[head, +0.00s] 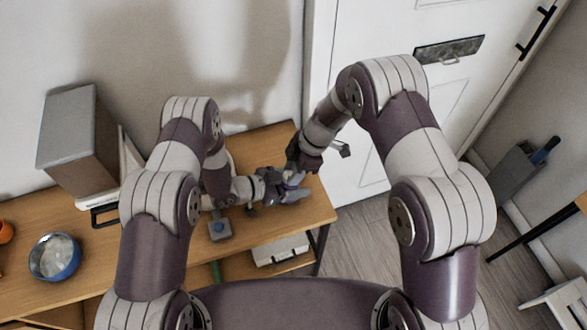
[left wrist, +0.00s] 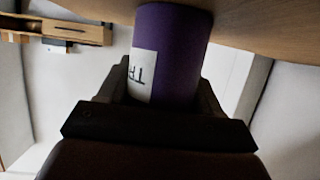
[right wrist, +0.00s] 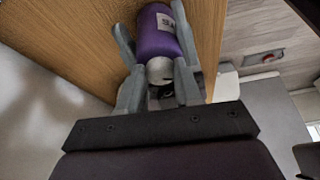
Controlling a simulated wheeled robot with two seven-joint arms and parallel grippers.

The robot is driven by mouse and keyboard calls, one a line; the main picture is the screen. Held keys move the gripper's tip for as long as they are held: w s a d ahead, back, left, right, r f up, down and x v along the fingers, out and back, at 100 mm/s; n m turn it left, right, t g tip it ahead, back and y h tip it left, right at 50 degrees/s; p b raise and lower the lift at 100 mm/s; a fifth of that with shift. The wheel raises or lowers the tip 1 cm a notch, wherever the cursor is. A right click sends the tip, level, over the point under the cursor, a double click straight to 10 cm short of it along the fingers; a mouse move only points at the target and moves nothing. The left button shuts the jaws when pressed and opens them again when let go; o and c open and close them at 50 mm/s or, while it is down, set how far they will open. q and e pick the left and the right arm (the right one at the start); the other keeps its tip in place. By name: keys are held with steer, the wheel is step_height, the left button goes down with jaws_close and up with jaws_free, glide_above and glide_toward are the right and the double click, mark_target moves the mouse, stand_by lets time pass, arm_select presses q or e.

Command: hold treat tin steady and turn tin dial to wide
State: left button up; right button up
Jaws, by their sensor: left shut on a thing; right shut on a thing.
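The treat tin is a purple cylinder with a white label; it stands on the wooden table in the left wrist view (left wrist: 178,42) and also shows in the right wrist view (right wrist: 157,34). My left gripper (head: 287,190) is shut around its body from the side, with the label partly covered. The tin's dial is a pale grey round knob (right wrist: 160,70) on its top end. My right gripper (head: 296,170) comes from above and is shut on the dial, one finger on each side. The dial's marks cannot be read, and in the head view the grippers mostly hide the tin.
The wooden table (head: 325,207) ends just right of the grippers. A blue bowl (head: 55,258) and a tall grey box (head: 70,135) stand farther left. A white door (head: 350,150) is behind.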

steer(key=shift+s+m+t, duration=0.15)
steer(key=shift+m+t, duration=0.2)
steer(key=shift+m, duration=0.6)
steer(key=shift+s+m+t, duration=0.1)
steer(key=shift+m+t, duration=0.25)
steer(key=shift+m, duration=0.6)
steer(key=o, duration=1)
steer(key=shift+o, duration=0.2)
